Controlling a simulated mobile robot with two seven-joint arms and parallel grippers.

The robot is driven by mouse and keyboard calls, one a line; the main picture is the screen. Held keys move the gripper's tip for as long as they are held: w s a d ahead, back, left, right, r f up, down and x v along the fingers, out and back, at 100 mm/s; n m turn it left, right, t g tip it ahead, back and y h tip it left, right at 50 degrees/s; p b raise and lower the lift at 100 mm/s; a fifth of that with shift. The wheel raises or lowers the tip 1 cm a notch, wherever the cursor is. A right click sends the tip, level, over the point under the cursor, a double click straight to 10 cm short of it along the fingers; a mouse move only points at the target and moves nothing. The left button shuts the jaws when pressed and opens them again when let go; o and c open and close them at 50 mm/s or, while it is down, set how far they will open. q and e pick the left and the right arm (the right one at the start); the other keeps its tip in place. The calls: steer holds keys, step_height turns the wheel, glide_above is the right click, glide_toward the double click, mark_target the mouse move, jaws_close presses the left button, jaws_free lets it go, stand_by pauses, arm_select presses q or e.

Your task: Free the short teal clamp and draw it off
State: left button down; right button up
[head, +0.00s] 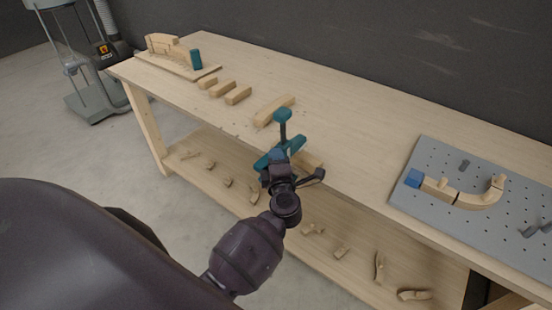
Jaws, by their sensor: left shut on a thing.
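A teal clamp (284,127) with a round knob and a dark stem stands up at the middle of the bench's front edge. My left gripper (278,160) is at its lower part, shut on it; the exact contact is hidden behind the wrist. I cannot tell whether the clamp still touches the bench or the wooden piece (310,161) beside it. Another teal part (196,60) stands at the end of a curved wooden form (170,46) at the far left. My right gripper is not in view.
The long bench (345,150) holds several loose wood blocks (238,95) and a curved piece (273,111). A grey pegboard (427,155) at the right carries a blue block (413,178) and a curved wooden assembly (480,200). Several wood pieces lie on the lower shelf (285,222).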

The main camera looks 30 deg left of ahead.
arm_select(q)
steer(key=shift+r+p, duration=0.85)
steer(key=shift+p, duration=0.05)
steer(key=shift+s+r, duration=0.15)
steer(key=shift+r, duration=0.8)
steer(key=shift+f, duration=0.4)
steer(key=shift+s, duration=0.45)
steer(key=s+a, duration=0.1)
steer(key=s, duration=1.2)
steer(key=shift+a+f, duration=0.25)
steer(key=shift+f, duration=0.2)
stand_by(0.5)
steer(key=shift+w, duration=0.1)
